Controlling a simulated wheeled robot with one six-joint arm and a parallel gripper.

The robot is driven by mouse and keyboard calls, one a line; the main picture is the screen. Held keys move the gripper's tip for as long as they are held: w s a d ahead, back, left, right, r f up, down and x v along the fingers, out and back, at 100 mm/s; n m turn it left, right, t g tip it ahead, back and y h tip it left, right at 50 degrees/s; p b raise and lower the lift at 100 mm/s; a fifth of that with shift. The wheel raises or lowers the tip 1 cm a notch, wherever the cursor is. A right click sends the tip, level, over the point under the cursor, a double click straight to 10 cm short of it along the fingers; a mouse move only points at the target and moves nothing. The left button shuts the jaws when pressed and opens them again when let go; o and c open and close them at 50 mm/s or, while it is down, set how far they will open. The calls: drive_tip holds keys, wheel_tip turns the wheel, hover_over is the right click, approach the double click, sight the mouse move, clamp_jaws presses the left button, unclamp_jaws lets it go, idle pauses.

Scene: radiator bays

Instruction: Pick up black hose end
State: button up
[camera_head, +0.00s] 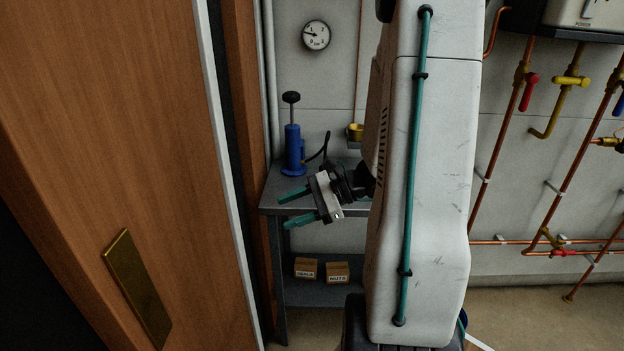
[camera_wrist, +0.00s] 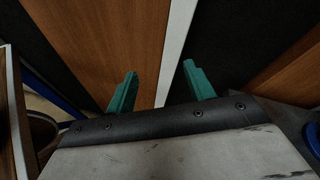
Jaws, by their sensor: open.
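A thin black hose (camera_head: 323,150) curves up from the side of a blue hand pump (camera_head: 293,148) on a grey metal bench. Its free end seems to be the upper tip, just right of the pump; the detail is too small to be sure. My gripper (camera_head: 284,211) has two green fingers, spread apart and empty. It is in front of the bench, below the pump in the picture, pointing left. In the wrist view my gripper (camera_wrist: 160,72) faces a wooden door panel and a white edge strip. I cannot make out the hose there.
A wooden door (camera_head: 110,150) with a brass plate (camera_head: 137,285) fills the left, close to my gripper's side. Copper pipes (camera_head: 500,130) run along the right wall.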

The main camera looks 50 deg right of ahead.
drive_tip(key=d+f+m+t+h, duration=0.1)
drive_tip(key=d+m+t+h, duration=0.2)
drive_tip(key=d, duration=0.4)
drive_tip(key=w+d+f+m+t+h, duration=0.1)
drive_tip(key=d+f+m+t+h, duration=0.1)
drive_tip(key=d+m+h, duration=0.3)
drive_tip(key=w+d+f+m+t+h, duration=0.1)
drive_tip(key=d+m+t+h, duration=0.3)
drive_tip(key=d+m, duration=0.3)
drive_tip(key=shift+w+d+f, duration=0.15)
drive_tip(key=shift+d, duration=0.6)
drive_tip(key=shift+w+d+f, duration=0.1)
drive_tip(key=shift+d+f, duration=0.05)
drive_tip(key=shift+d, duration=0.55)
drive_tip(key=shift+w+d, duration=0.2)
drive_tip(key=shift+w, duration=0.1)
drive_tip(key=w, duration=0.4)
drive_tip(key=w+d, duration=0.1)
drive_tip(key=w, duration=0.2)
drive_tip(key=c, duration=1.1)
